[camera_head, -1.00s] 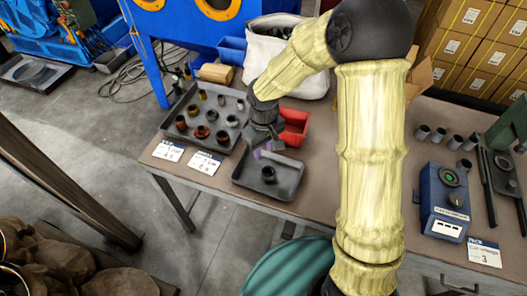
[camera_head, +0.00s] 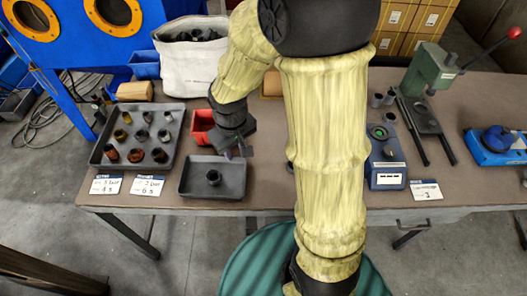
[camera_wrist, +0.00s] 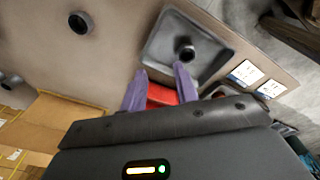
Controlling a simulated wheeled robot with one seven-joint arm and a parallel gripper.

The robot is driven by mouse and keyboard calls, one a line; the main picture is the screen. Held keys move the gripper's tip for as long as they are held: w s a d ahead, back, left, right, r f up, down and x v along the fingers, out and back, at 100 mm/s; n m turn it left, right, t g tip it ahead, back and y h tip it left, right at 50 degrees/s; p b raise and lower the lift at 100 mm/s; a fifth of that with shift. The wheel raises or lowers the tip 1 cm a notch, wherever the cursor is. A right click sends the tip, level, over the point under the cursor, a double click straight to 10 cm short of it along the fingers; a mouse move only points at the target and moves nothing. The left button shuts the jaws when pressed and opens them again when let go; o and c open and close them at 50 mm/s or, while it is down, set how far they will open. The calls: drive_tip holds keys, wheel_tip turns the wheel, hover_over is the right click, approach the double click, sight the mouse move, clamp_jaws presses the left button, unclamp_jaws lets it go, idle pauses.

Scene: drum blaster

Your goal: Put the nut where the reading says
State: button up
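A dark round nut (camera_head: 213,178) sits in a small dark grey tray (camera_head: 238,190) near the table's front edge. In the wrist view the nut (camera_wrist: 185,52) lies in the tray, beyond my fingertips. My gripper (camera_head: 234,152) hangs over the tray's back right part, to the right of the nut. In the wrist view its purple fingers (camera_wrist: 160,73) are apart with nothing between them. A blue device (camera_head: 386,165) with a green-lit round dial stands right of my arm. Its reading is too small to make out. Two white cards (camera_head: 106,184) (camera_head: 147,186) stand before the large tray.
A large tray (camera_head: 178,160) at left holds several dark and brown round parts. A red bin (camera_head: 202,127) stands behind the small tray. A green press (camera_head: 432,66) and a blue unit (camera_head: 495,146) stand at right. My arm hides the table's middle.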

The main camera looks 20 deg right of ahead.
drive_tip(key=s+d+r+m+t, duration=0.1)
drive_tip(key=s+d+r+m, duration=0.2)
drive_tip(key=s+d, duration=0.3)
drive_tip(key=shift+s+d+m, duration=0.15)
drive_tip(key=shift+s+m, duration=0.05)
drive_tip(key=shift+m, duration=0.3)
drive_tip(key=shift+r, duration=0.15)
wheel_tip(320, 180, up, 5)
drive_tip(key=p, duration=0.5)
